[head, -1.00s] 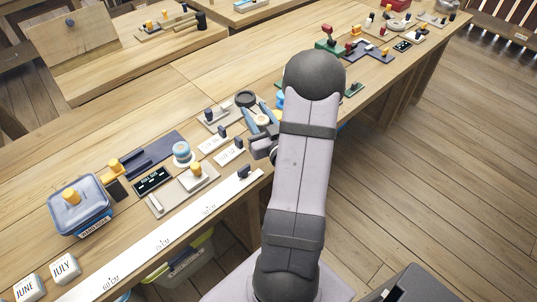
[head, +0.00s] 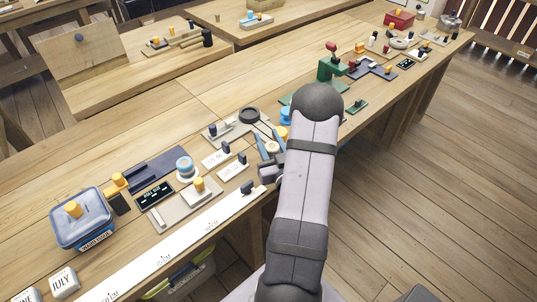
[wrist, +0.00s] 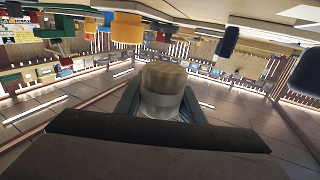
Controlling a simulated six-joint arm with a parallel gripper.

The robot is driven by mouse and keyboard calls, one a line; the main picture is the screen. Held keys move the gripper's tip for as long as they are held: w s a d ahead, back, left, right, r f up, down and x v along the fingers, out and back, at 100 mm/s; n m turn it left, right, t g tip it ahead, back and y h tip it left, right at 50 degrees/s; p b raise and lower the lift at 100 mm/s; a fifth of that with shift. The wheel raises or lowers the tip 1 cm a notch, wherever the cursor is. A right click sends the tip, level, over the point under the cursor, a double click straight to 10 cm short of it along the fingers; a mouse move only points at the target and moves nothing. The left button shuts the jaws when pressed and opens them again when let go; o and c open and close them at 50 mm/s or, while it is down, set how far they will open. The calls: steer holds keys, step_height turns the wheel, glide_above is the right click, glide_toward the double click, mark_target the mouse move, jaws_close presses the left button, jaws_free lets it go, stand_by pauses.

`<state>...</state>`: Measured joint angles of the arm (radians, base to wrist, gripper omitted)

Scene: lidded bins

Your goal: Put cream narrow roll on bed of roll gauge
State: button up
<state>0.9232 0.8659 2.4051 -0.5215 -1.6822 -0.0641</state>
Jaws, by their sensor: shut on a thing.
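My gripper (head: 271,142) is over the front part of the bench, its two blue-grey fingers pointing away from me. It is shut on a short roll (head: 272,147), pale cream with a tan end. In the wrist view the roll (wrist: 163,88) sits between the fingers, its end towards the camera; I cannot tell its full length. A dark blue fixture (head: 160,168) with a raised bar lies left of my gripper, with a dark label plate (head: 155,194) in front of it. It may be the roll gauge; the label is too small to read surely.
A grey tray (head: 167,215) with a yellow-topped block, a blue-and-white round piece (head: 185,167) and white label cards (head: 215,159) lie left of my gripper. A blue lidded bin (head: 84,232) stands further left. A green press (head: 329,70) stands behind my arm. The bench's back strip is mostly clear.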

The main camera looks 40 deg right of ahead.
steer(key=shift+f, duration=2.8)
steer(key=shift+f, duration=0.25)
steer(key=o, duration=1)
steer(key=shift+o, duration=0.2)
steer(key=shift+r, duration=0.1)
steer(key=shift+s+a, duration=0.1)
steer(key=shift+s, duration=0.25)
steer(key=b+v, duration=0.2)
steer(key=v, duration=0.3)
steer(key=shift+s+a, duration=0.2)
steer(key=shift+s, duration=0.05)
steer(key=shift+o, duration=0.4)
steer(key=shift+s+a, duration=0.3)
steer(key=shift+s, duration=0.15)
